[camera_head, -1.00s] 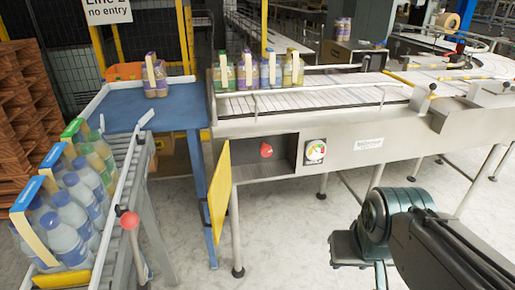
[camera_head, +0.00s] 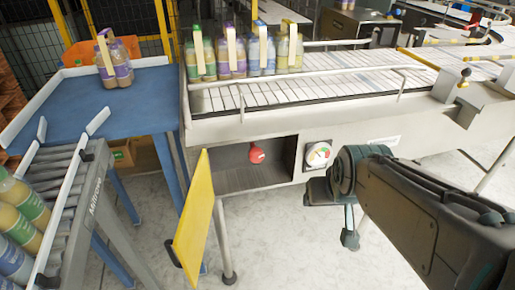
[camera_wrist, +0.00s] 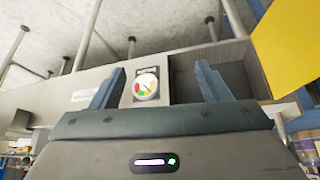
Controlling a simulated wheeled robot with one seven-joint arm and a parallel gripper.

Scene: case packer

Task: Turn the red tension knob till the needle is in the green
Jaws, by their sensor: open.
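The red tension knob (camera_head: 257,154) sits inside an open recess in the conveyor's side panel. The round gauge (camera_head: 319,154) is on the panel just right of it, with coloured zones on a white face; its needle is too small to read for sure. The gauge also shows in the wrist view (camera_wrist: 146,86), between my fingers, with the recess to its right; I cannot make out the knob there. My gripper (camera_wrist: 160,82) is open and empty, apart from the panel. In the head view my gripper (camera_head: 338,212) is below and right of the gauge.
A yellow door (camera_head: 194,220) stands swung open left of the recess. Bottle packs (camera_head: 232,55) stand on the conveyor above. A blue table (camera_head: 55,108) and a roller track (camera_head: 70,185) are at the left. Floor is clear under the panel.

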